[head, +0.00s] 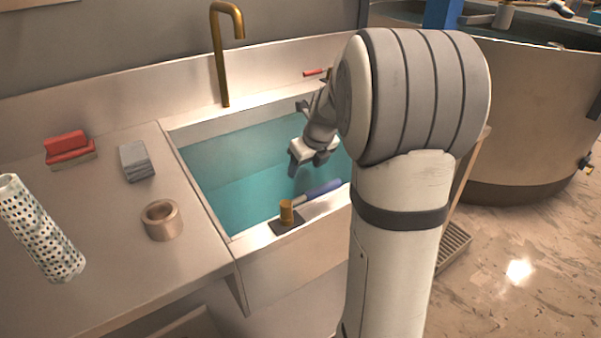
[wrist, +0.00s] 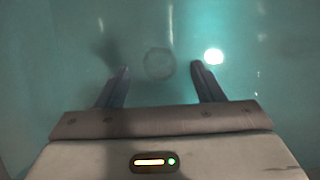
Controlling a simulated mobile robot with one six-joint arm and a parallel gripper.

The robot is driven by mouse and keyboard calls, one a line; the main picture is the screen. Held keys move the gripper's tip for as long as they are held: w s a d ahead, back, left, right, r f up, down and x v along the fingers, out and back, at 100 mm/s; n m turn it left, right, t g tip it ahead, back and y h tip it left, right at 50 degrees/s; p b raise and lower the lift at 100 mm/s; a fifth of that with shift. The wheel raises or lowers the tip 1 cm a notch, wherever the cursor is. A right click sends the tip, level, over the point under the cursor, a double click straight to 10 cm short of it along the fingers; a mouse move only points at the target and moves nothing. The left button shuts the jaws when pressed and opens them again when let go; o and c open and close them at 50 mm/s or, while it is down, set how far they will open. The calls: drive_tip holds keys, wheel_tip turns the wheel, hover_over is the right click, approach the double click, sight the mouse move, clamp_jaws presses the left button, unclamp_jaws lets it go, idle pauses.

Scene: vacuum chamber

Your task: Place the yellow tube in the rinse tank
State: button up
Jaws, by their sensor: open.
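The rinse tank (head: 215,205) is a rectangular basin of teal water set in the counter. My gripper (head: 303,166) is over the right part of the basin, pointing down. In the wrist view my gripper (wrist: 160,67) has its two dark fingers wide apart with nothing between them. A faint round ring (wrist: 158,63), perhaps a drain, shows beyond the fingertips. A short amber-orange cylinder (head: 286,212) stands on a dark flat piece at the tank's front rim. I cannot tell whether it is the yellow tube; no other yellow tube is visible.
A blue-handled tool (head: 322,188) lies by the front rim. A brass faucet (head: 222,60) rises behind the tank. The left counter holds a red brush (head: 67,147), grey block (head: 136,160), tan roll (head: 161,220) and dotted cylinder (head: 40,230). A large vat (head: 530,110) stands right.

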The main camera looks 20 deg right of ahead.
drive_tip(key=p+v, duration=0.1)
drive_tip(key=v, duration=0.5)
idle(0.3)
drive_tip(key=s+a+r+n+p, duration=0.4)
drive_tip(key=s+n, duration=0.3)
drive_tip(key=n, duration=0.4)
drive_tip(key=s+a+r+n+g+p, duration=0.1)
drive_tip(key=s+a+r+n+p, duration=0.4)
drive_tip(key=s+n, duration=0.3)
drive_tip(key=s+a+r+n+g+p, duration=0.1)
drive_tip(key=s+a+r+n+p, duration=0.3)
drive_tip(key=n, duration=1)
drive_tip(key=shift+s+a+r+n+h+p, duration=0.2)
drive_tip(key=shift+s+n+h+p, duration=0.2)
drive_tip(key=shift+s+p, duration=1.4)
drive_tip(key=shift+s, duration=0.2)
